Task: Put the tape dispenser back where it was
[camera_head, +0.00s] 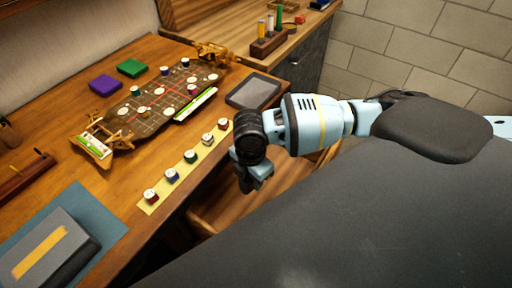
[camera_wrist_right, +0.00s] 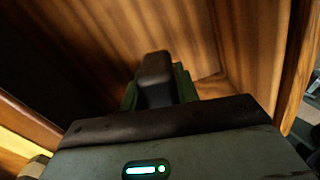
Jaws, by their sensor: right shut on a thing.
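My right gripper (camera_head: 254,181) points down just off the front edge of the wooden table, to the right of the yellow strip. It is shut on a dark, rounded block, which I take to be the tape dispenser (camera_wrist_right: 155,78). In the right wrist view this block stands between the greenish fingers, over brown wood. No tape or cutting edge can be made out on it. In the head view the held thing is small and mostly hidden by the gripper. My left gripper is in neither view.
The yellow strip (camera_head: 149,206) carries several small pots along the table's front edge. Behind are a brown game board (camera_head: 128,119), a green block (camera_head: 131,68) and a purple block (camera_head: 105,85). A dark framed tray (camera_head: 253,91) lies at the right corner. A grey box (camera_head: 67,259) sits front left.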

